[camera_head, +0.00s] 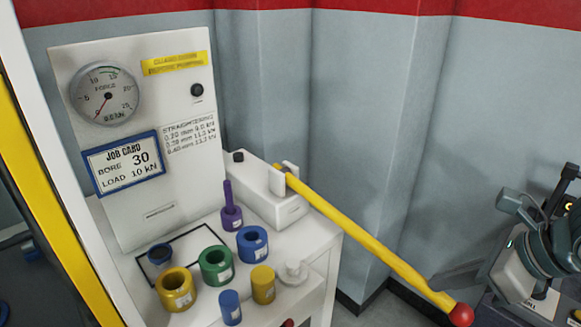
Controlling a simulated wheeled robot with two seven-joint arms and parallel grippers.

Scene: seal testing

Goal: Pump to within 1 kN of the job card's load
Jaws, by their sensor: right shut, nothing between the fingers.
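The force gauge (105,94) is on the white panel at left; its needle points to the lower left and its readout appears to say 0.0 kN. The job card (124,162) below it reads bore 30, load 10 kN. The yellow pump lever (365,232) slopes from the white pump block (262,198) down to the right and ends in a red knob (461,314). My right gripper (438,283) is shut and empty, beside the lever just above the knob; I cannot tell whether it touches. My left gripper is out of view.
Several coloured rings and cylinders, including a green ring (216,265) and a yellow ring (176,289), stand on the white bench (318,244). A yellow warning label (174,63) and a straightening table (189,137) are on the panel. A grey wall (345,110) stands behind.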

